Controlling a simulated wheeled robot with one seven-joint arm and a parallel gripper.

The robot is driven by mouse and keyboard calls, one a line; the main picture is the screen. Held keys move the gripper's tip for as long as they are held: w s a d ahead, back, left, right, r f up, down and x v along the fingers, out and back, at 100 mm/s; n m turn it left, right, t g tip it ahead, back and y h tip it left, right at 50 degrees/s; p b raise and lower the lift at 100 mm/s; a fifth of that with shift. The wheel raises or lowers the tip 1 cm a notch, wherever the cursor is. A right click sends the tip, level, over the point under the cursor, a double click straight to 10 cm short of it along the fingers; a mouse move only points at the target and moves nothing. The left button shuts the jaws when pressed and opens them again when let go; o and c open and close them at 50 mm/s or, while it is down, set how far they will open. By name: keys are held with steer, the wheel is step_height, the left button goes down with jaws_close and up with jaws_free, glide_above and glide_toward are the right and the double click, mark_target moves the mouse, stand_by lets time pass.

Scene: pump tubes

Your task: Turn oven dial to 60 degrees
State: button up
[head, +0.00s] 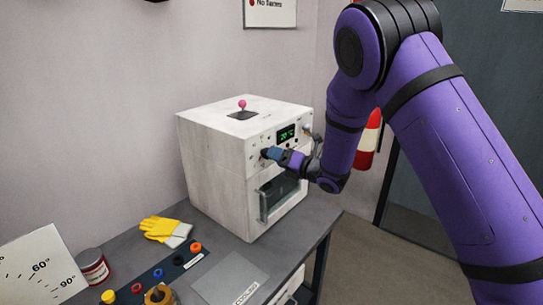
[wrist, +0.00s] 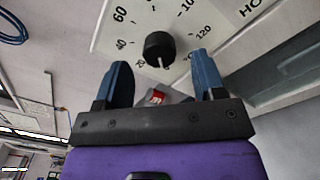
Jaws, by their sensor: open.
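The white oven (head: 213,168) stands on the grey bench, with a green lit display (head: 287,133) on its front. The oven dial (wrist: 158,45) is a round black knob on a white panel in the wrist view. Its white pointer line aims down in the picture, just right of the 20 mark and away from the 60 mark (wrist: 120,14). My gripper (wrist: 161,60) is open, with its blue fingers either side of and below the knob; I cannot tell whether they touch it.
The oven door handle (head: 263,206) sticks out below my gripper. A pink-topped lever (head: 242,104) stands on the oven top. A yellow glove (head: 160,228), coloured rings and a can (head: 93,268) lie left on the bench. A red-and-white extinguisher (head: 368,142) is behind my arm.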

steer(key=shift+x, duration=1.65)
steer(key=c, duration=0.9)
steer(key=m, duration=1.3)
steer(key=m+t, duration=0.1)
steer(key=m, duration=1.3)
steer(key=shift+s+f+h, duration=0.1)
steer(key=shift+f+h, duration=0.05)
steer(key=shift+h, duration=0.15)
steer(key=shift+m, duration=0.4)
